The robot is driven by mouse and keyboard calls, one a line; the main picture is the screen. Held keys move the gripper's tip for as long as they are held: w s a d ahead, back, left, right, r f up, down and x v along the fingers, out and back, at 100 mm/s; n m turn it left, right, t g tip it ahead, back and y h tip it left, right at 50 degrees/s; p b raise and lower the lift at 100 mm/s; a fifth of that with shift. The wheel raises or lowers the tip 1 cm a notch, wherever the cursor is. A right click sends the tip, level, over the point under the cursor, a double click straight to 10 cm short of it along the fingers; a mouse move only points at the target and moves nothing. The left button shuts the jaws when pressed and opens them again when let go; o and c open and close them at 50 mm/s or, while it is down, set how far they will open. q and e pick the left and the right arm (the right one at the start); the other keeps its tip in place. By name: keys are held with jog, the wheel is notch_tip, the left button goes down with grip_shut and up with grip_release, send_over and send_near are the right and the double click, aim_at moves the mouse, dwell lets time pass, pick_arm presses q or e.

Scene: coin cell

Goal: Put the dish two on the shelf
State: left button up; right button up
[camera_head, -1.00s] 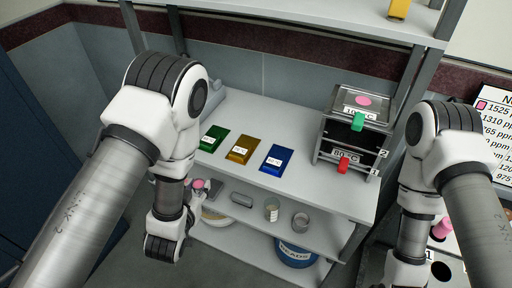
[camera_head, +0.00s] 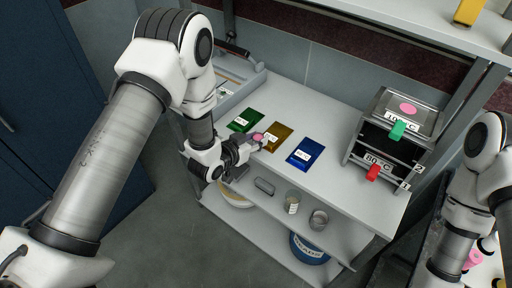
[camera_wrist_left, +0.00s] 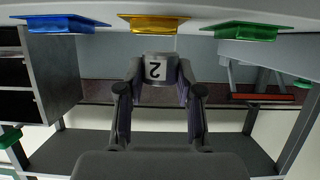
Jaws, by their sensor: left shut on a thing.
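My left gripper (camera_head: 248,146) is shut on dish two (camera_head: 258,137), a small dark dish with a pink top. In the left wrist view, the dish (camera_wrist_left: 157,70) sits between the fingers, with a white label and an upside-down 2. The dish is at the front edge of the shelf unit's top (camera_head: 335,168), by the near end of the yellow plate (camera_head: 279,132). I cannot tell whether it touches the surface. A green plate (camera_head: 245,119) and a blue plate (camera_head: 305,153) lie on either side. My right gripper is out of view; only its arm shows at the right.
A two-level rack (camera_head: 380,135) with green and red handles stands on the right of the top. A grey tray (camera_head: 236,92) is at the back left. The lower shelf holds glass beakers (camera_head: 319,219) and a grey block (camera_head: 264,186). A blue tub (camera_head: 308,250) stands underneath.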

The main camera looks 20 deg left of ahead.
pick_arm(q)
jog(key=shift+f+b, duration=0.35)
jog(key=shift+f, duration=0.1)
jog(key=f+b, duration=0.2)
jog(key=shift+d+f, duration=0.25)
jog(key=shift+f, duration=0.05)
jog(key=shift+w, duration=0.2)
jog(key=o, duration=1.1)
jog(key=shift+o, duration=0.2)
jog(key=shift+s+a+r, duration=0.1)
jog(key=shift+s+r, duration=0.05)
